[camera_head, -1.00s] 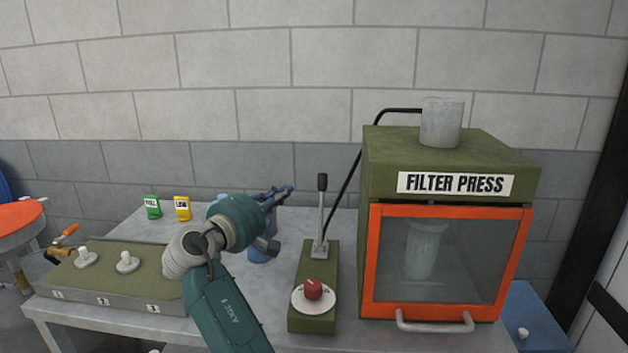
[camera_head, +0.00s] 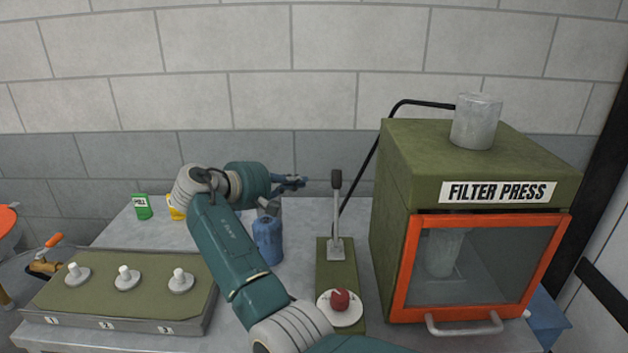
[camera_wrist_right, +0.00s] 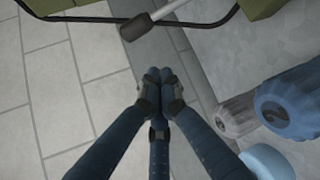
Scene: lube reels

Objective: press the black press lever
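The press lever is a thin grey rod with a black knob (camera_head: 336,179). It stands upright on a narrow green base (camera_head: 336,268) left of the filter press. My right gripper (camera_head: 300,182) is just left of the knob at about its height, with a small gap between them in the picture. In the right wrist view the fingertips (camera_wrist_right: 160,76) come together with nothing between them, and the black knob (camera_wrist_right: 136,27) lies just beyond the tips, not touching. My left gripper is in neither view.
The green filter press (camera_head: 400,170) with its orange-framed door stands right of the lever. A red knob on a white dial (camera_head: 340,301) sits at the base's front. A blue container (camera_head: 267,240) stands behind my right arm. A numbered board (camera_head: 130,290) with white pegs lies left.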

